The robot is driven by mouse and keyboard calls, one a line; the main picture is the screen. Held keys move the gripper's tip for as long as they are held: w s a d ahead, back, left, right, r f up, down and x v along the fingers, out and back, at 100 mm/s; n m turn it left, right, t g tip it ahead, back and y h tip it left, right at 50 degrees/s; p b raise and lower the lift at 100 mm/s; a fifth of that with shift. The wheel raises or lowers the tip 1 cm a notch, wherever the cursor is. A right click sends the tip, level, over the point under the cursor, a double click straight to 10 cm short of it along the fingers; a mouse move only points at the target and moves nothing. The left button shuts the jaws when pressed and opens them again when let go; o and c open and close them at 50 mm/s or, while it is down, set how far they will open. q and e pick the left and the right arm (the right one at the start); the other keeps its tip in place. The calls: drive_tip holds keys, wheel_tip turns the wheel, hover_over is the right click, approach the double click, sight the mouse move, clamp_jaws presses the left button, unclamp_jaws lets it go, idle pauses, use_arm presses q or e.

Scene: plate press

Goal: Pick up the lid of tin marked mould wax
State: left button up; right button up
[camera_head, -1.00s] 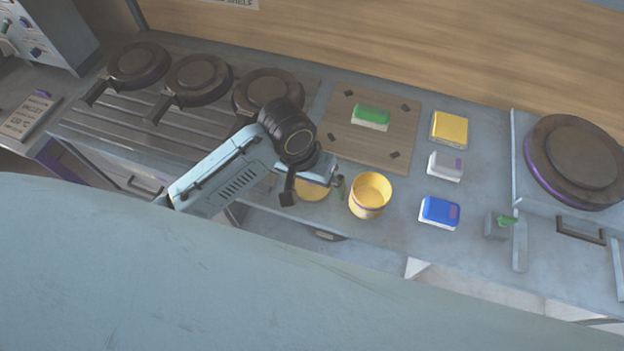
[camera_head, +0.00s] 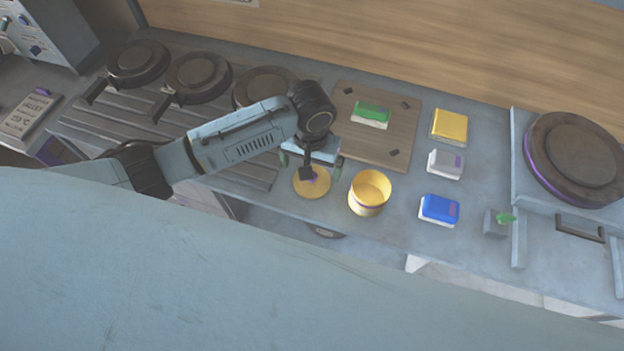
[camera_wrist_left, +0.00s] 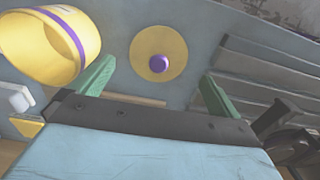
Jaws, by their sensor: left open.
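The lid (camera_head: 312,188) is a flat yellow disc with a purple knob, lying on the worktop left of the open yellow tin (camera_head: 368,195). In the left wrist view the lid (camera_wrist_left: 158,54) shows whole, with its purple knob at its middle. The tin (camera_wrist_left: 52,42) has a purple band, and its marking is not readable. My left gripper (camera_head: 311,162) is just beyond the lid in the head view, above the worktop. In the left wrist view its green fingers (camera_wrist_left: 154,84) are apart and empty, with the lid beyond their tips. My right gripper is not in view.
A wooden board (camera_head: 385,135) with a green-and-white block (camera_head: 371,114) lies behind. Yellow (camera_head: 449,127), white (camera_head: 445,164) and blue (camera_head: 440,210) blocks stand right of the tin. Dark round pans (camera_head: 198,77) sit on the ribbed area at left.

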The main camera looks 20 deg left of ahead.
sight(317, 187)
use_arm(q)
drive_tip(key=f, duration=0.5)
drive_tip(key=shift+w+f, duration=0.1)
drive_tip(key=shift+w, duration=0.1)
drive_tip(key=c, duration=0.8)
